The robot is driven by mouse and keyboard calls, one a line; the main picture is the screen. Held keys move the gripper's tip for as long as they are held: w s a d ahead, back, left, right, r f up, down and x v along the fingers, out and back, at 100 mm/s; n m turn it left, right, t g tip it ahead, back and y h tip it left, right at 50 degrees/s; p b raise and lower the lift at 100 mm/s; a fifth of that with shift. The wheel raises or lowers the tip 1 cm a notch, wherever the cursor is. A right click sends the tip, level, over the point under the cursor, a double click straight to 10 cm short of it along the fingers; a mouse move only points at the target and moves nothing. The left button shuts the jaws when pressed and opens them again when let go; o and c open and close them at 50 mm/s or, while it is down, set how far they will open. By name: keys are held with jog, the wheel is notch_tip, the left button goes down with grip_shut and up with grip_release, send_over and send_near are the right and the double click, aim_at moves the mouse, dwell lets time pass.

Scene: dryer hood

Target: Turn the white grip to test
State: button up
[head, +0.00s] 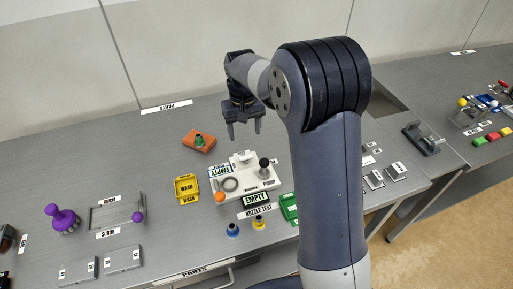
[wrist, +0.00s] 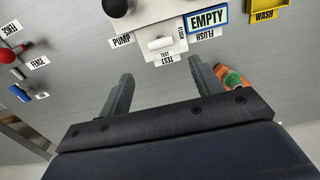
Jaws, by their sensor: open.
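The white grip (wrist: 160,43) is a short, pale bar lying roughly crosswise in the wrist view, at the near edge of a white unit (wrist: 150,18). A small label that seems to read TEST (wrist: 166,60) is just below it, and a FLUSH label (wrist: 181,28) is at its right. In the head view the white grip (head: 243,156) is small, at the back of the white unit (head: 262,182). My gripper (head: 244,131) is open and empty, pointing down above and behind the unit. In the wrist view its fingers (wrist: 160,72) stand apart, short of the grip.
A black knob (wrist: 118,6) stands beside the grip at the PUMP label (wrist: 121,41). An orange block with a green nozzle (wrist: 232,78) lies close to the right finger. A yellow WASH tray (head: 187,189) is left of the unit. My arm hides the bench behind it.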

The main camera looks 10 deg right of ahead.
aim_at(246, 156)
notch_tip(246, 156, down, 10)
jog(key=shift+f+p, duration=0.2)
jog(key=shift+p, duration=0.25)
jog(key=shift+c, duration=0.2)
jog(key=c, duration=0.9)
jog(key=shift+c, duration=0.2)
